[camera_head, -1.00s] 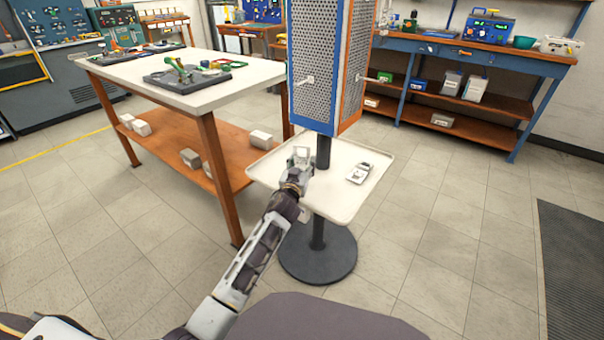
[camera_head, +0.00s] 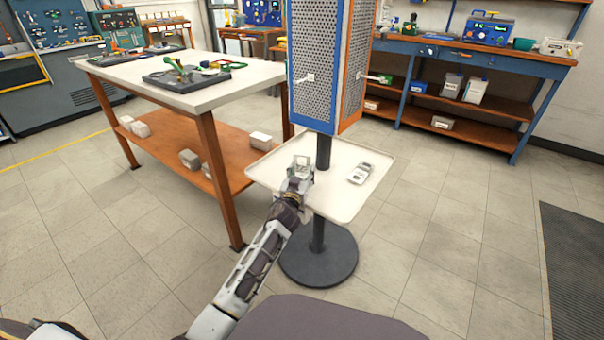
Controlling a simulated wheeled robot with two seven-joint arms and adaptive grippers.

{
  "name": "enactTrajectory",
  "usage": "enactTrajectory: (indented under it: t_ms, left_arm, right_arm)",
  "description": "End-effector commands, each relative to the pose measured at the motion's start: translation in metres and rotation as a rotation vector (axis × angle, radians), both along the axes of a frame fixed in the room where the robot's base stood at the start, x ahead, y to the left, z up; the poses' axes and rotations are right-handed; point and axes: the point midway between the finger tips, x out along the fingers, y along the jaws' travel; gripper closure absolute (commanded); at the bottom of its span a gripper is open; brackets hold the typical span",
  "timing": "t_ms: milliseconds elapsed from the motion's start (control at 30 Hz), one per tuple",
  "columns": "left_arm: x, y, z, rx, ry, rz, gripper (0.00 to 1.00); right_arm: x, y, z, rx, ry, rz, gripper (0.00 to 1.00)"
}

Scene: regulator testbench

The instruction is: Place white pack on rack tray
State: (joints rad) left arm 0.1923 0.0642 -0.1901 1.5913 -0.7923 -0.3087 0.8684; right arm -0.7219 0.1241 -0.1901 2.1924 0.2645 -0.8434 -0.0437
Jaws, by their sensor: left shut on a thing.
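The rack tray (camera_head: 345,208) is a cream, shallow-rimmed tray around the post of a perforated rack panel. My left gripper (camera_head: 301,166) is over the left half of the tray, just left of the post. It is shut on a small pale thing, probably the white pack (camera_head: 302,160), which is mostly hidden by the gripper. I cannot tell whether the pack touches the tray. A grey and white device (camera_head: 360,173) lies on the tray's right half, right of the post. My right gripper is not in view.
The perforated rack panel (camera_head: 318,70) rises above the tray, with small hooks sticking out. Its round dark base (camera_head: 318,262) stands on the floor. A white-topped worktable (camera_head: 205,95) is close at left, with small boxes on its lower shelf. The tray's front right is bare.

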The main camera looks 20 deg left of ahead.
Motion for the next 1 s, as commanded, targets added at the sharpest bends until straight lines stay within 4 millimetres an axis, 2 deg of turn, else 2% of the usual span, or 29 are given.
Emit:
enactTrajectory:
  t_ms: [100, 133, 267, 833, 1000]
  left_arm:
    - [0.0, -0.0002, -0.0033, -0.001, 0.0, 0.0, 0.72]
    - [-0.0001, -0.0001, -0.0029, -0.001, 0.0, 0.0, 0.44]
    - [-0.0001, -0.0001, -0.0025, 0.0, 0.0, 0.0, 0.27]
    - [0.0, 0.0002, 0.0016, 0.001, 0.0, 0.0, 0.26]
    - [-0.0099, -0.0009, 0.0001, -0.001, 0.002, -0.001, 0.26]
  right_arm:
    - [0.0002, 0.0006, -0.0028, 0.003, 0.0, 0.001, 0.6]
    - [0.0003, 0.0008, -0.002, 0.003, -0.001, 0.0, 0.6]
    - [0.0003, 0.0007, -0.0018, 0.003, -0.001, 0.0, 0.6]
    - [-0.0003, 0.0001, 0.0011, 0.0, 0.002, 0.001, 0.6]
    - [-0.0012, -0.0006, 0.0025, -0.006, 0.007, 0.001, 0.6]
